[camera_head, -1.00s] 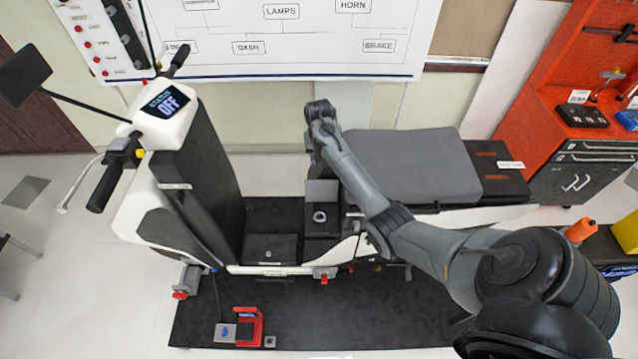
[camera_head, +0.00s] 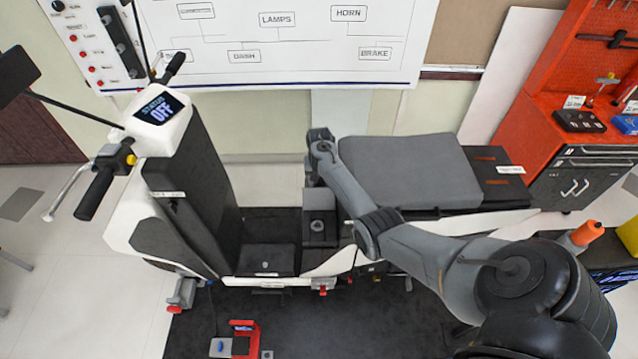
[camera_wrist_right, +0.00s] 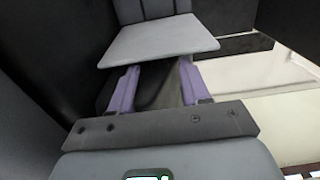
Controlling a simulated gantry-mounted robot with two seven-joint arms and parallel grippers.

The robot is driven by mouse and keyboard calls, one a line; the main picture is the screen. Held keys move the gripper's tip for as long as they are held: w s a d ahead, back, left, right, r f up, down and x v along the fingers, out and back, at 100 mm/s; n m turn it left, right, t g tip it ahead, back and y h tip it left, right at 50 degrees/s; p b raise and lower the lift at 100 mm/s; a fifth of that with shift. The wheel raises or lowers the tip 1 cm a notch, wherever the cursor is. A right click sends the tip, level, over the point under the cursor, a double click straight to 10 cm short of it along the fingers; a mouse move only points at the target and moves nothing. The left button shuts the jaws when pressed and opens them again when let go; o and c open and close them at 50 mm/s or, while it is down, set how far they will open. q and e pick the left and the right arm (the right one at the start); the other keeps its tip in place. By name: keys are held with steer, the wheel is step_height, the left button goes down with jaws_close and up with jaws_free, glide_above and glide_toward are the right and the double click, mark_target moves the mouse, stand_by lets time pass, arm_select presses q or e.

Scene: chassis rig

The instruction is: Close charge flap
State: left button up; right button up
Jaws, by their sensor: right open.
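A light grey flat panel (camera_wrist_right: 160,40), which looks like the charge flap, sits just beyond my right gripper (camera_wrist_right: 158,85) in the right wrist view. The gripper's two purplish fingers are spread apart with nothing held between them. Their tips come close to the panel's near edge; I cannot tell whether they touch. In the head view my right gripper (camera_head: 312,176) points down between the scooter's front shield and its seat, beside a small grey block (camera_head: 319,201). My forearm and wrist partly hide this area. My left gripper is not in view.
The grey seat (camera_head: 410,172) lies right of the gripper, the tall dark front shield (camera_head: 200,180) left of it. A black footwell box (camera_head: 266,259) is below. A red clamp (camera_head: 245,338) lies on the dark mat. A red tool bench (camera_head: 560,105) stands at the right.

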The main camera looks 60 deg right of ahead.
steer(key=shift+f, duration=0.4)
jaws_close()
